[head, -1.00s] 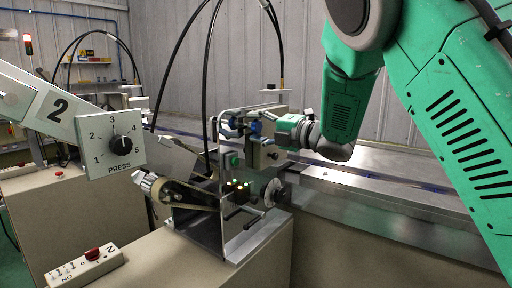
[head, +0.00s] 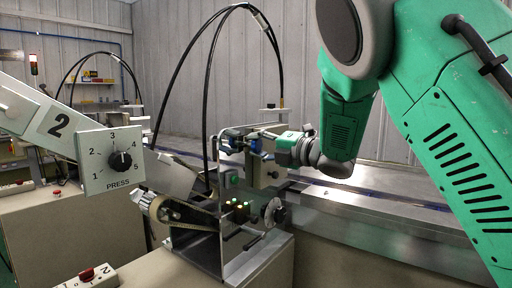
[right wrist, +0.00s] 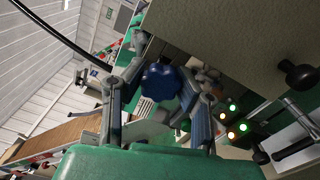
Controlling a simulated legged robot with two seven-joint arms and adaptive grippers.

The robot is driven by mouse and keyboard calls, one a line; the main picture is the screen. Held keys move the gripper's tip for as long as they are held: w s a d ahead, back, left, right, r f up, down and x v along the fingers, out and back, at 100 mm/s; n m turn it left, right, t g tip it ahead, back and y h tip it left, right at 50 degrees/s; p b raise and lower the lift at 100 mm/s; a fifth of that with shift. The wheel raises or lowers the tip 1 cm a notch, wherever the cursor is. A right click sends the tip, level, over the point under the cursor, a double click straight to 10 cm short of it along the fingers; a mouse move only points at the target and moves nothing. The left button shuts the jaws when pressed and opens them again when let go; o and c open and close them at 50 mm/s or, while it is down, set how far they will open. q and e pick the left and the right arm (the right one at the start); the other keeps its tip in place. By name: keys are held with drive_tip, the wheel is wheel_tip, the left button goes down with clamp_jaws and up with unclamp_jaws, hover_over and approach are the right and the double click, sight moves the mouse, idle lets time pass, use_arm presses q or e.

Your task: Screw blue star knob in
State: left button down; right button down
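The blue star knob (right wrist: 161,80) shows in the right wrist view, face on, between the fingertips of my right gripper (right wrist: 162,92). The fingers stand one on each side of it. I cannot tell whether they press on it or leave a small gap. In the head view my right gripper (head: 262,143) reaches in from the right to the top of the wrapper machine's bracket. Blue parts show there, partly hidden by the fingers and the bracket. How deep the knob's thread sits is hidden. My left gripper is not in view.
A control box with lit buttons (head: 238,207) and a round disc (head: 274,212) sit just below the gripper. A PRESS dial panel (head: 112,160) stands at the left. Black cables (head: 207,95) arch behind the machine. A metal conveyor (head: 370,215) runs to the right.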

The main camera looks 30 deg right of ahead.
drive_tip(key=m+p, duration=0.9)
drive_tip(key=p, duration=0.1)
drive_tip(key=shift+r+m, duration=0.1)
drive_tip(key=shift+m, duration=0.3)
drive_tip(key=m+p, duration=0.9)
drive_tip(key=m, duration=0.1)
drive_tip(key=shift+m, duration=0.4)
drive_tip(key=shift+m+p, duration=0.5)
drive_tip(key=shift+m, duration=0.2)
drive_tip(key=shift+f+m, duration=0.25)
drive_tip(key=shift+m, duration=0.25)
drive_tip(key=c, duration=1.3)
unclamp_jaws()
